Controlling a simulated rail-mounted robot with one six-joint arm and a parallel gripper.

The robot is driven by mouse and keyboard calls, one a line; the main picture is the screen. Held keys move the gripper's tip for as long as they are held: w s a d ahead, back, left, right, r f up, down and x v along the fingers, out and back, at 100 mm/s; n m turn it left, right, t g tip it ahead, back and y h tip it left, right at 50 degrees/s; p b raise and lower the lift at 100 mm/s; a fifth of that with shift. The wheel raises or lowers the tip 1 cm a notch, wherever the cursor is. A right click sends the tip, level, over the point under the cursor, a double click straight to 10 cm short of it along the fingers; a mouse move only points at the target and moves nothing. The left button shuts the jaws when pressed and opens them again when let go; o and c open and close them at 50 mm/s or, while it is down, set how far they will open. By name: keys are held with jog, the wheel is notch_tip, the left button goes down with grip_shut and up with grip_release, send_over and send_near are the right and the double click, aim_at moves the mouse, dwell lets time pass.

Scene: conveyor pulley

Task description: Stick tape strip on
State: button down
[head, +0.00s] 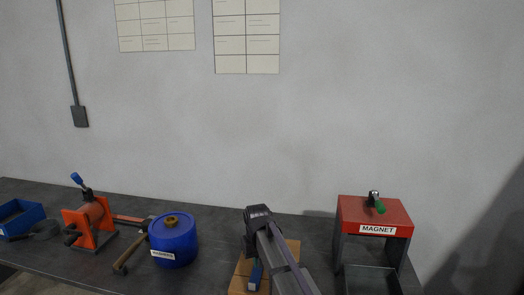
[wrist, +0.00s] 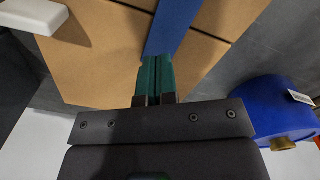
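My gripper (wrist: 156,60) has two teal fingers, which lie close together with only a thin line between them. In the wrist view they point at a blue strip (wrist: 176,25) that runs up the picture over the brown cardboard box (wrist: 105,50). The strip's near end is hidden behind the fingertips. I see no part of it clearly pinched between them, and cannot tell whether the tips touch it. In the head view, the box (head: 288,248) stands on the bench under my arm, with a small blue patch (head: 255,280) beside the arm.
A blue drum (head: 174,243) stands left of the box and shows in the wrist view too (wrist: 268,108). Further left are an orange hand-cranked device (head: 90,222) and a blue bin (head: 20,217). A red-topped stand labelled MAGNET (head: 375,213) is on the right.

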jog(key=shift+f+b, duration=1)
jog(key=shift+r, duration=0.1)
dwell(1.0)
notch_tip(320, 180, up, 6)
jog(key=p, duration=0.6)
jog(key=s+d+m, duration=0.2)
jog(key=s+d, duration=0.7)
jog(key=s, duration=0.3)
jog(key=s+d+m, duration=0.2)
jog(key=s+d, duration=0.7)
jog(key=s, duration=0.2)
jog(key=shift+s+d, duration=0.25)
jog(key=shift+s, duration=0.15)
